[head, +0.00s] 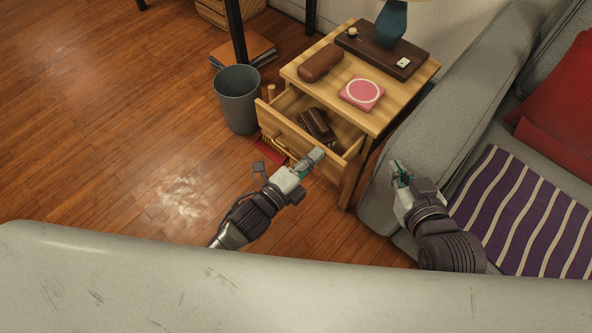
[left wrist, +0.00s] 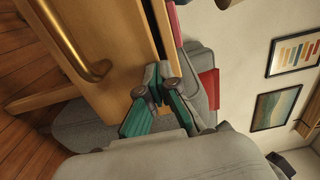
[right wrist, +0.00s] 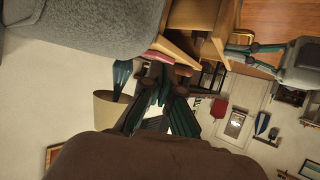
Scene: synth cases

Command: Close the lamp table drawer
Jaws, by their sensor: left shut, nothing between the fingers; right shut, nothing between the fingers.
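The wooden lamp table (head: 388,112) stands beside the sofa. Its drawer (head: 283,130) is pulled out, with a dark brown case (head: 318,124) inside. My left gripper (head: 317,156) is shut and empty at the right part of the drawer front. The left wrist view shows the drawer front (left wrist: 112,98) and its brass handle (left wrist: 76,50) close to the fingertips (left wrist: 150,85); I cannot tell if they touch. My right gripper (head: 399,168) is shut and empty by the sofa arm, right of the table. Its fingers also show in the right wrist view (right wrist: 168,72).
A grey bin (head: 238,100) stands left of the drawer. A red item (head: 269,151) lies on the floor below it. The grey sofa (head: 450,100) blocks the right side. A lamp (head: 391,22), brown case (head: 320,62) and pink box (head: 362,93) are on the tabletop. Floor at left is clear.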

